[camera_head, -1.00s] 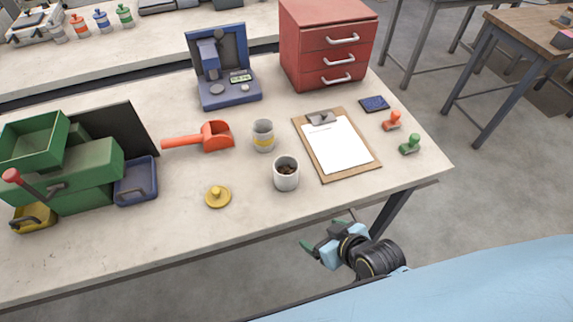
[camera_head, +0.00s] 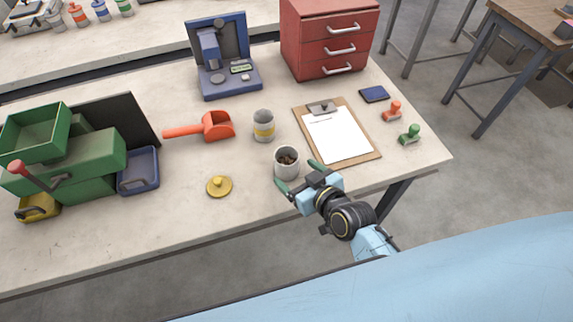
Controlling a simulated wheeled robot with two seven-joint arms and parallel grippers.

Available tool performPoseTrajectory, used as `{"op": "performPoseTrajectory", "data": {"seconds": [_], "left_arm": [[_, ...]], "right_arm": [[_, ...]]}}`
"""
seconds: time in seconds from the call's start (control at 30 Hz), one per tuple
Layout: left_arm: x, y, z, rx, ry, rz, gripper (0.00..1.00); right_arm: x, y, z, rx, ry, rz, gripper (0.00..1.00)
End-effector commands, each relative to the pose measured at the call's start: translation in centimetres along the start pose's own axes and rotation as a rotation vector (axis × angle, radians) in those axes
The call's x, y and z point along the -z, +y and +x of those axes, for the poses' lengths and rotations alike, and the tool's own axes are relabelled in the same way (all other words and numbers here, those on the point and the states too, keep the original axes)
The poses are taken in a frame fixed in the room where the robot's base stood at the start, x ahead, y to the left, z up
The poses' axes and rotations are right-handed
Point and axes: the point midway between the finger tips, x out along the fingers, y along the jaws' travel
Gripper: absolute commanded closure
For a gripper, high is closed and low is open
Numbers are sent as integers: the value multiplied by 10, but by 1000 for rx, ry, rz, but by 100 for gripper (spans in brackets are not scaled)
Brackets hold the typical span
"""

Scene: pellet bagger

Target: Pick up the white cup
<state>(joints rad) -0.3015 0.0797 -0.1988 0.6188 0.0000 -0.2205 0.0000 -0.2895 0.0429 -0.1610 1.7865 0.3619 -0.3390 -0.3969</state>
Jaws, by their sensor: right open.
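The white cup (camera_head: 286,167) stands upright near the front edge of the table, with dark brown contents inside. My right gripper (camera_head: 297,177) is open, its two green-tipped fingers at the front and right of the cup. The fingertips look very close to the cup's sides; I cannot tell whether they touch it. My left gripper is not in view.
A clipboard (camera_head: 372,157) lies to the right, a yellow lidded knob (camera_head: 219,186) to the left, and an orange scoop (camera_head: 215,127) behind left.

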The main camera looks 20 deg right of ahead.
Motion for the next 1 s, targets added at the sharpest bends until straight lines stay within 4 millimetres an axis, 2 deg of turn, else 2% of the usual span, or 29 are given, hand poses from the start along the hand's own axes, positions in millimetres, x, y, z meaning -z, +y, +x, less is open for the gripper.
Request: {"op": "performPoseTrajectory", "data": {"seconds": [0.17,0.4,0.5,0.77,1.0], "left_arm": [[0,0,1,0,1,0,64],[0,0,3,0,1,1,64],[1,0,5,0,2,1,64],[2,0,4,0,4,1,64],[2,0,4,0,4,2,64]], "right_arm": [[1,0,12,0,0,0,18],[3,1,47,1,-1,0,18],[2,1,56,1,-1,0,18],[3,1,58,0,-1,-1,18],[3,1,58,0,-1,-1,47]]}}
